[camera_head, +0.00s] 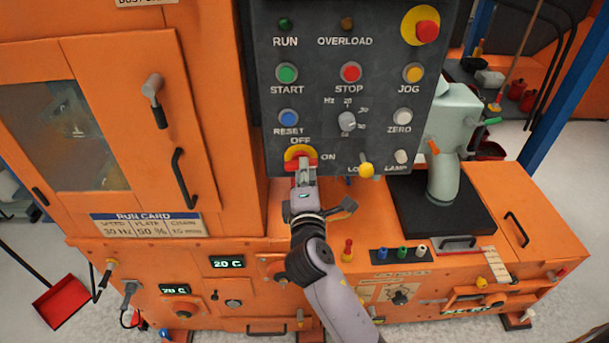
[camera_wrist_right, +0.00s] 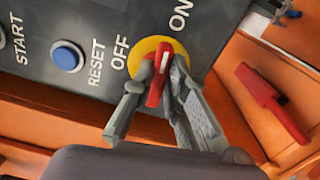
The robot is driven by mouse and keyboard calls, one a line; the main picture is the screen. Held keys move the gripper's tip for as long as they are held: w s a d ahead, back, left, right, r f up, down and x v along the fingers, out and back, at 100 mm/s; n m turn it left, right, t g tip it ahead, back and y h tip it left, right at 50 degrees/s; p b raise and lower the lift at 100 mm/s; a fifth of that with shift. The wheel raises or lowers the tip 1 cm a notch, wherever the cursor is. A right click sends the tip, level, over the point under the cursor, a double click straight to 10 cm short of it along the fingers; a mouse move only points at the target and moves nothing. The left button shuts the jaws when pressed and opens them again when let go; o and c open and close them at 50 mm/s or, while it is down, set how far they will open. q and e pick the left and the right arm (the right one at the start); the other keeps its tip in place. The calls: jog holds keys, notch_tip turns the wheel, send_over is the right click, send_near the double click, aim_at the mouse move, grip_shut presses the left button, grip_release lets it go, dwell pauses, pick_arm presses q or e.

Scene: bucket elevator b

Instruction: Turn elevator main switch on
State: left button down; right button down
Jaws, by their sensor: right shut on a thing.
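The main switch is a red handle on a yellow round plate (camera_head: 292,152), low on the dark control panel (camera_head: 330,105), with OFF above its left and ON at its right. In the right wrist view the red handle (camera_wrist_right: 159,77) is between the fingers of my right gripper (camera_wrist_right: 162,85), which is shut on it. Its white-marked end points up near the middle between the OFF and ON labels in that view. In the head view my right gripper (camera_head: 303,175) covers part of the handle. My left gripper is in neither view.
The blue RESET button (camera_head: 288,117) is just above the switch. A yellow-tipped lever (camera_head: 366,170) and a white LAMP knob (camera_head: 401,157) are at its right. An orange ledge with small coloured pegs (camera_head: 402,252) lies below. A red handle (camera_wrist_right: 270,100) shows at right in the wrist view.

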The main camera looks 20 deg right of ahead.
jog(key=shift+f+m+b, duration=0.15)
jog(key=shift+m+b, duration=0.15)
jog(key=shift+m, duration=0.4)
jog(key=c, duration=1.6)
grip_release()
jog(key=shift+s, duration=0.15)
jog(key=v, duration=1.1)
jog(key=shift+s+a, duration=0.2)
jog(key=shift+s, duration=0.15)
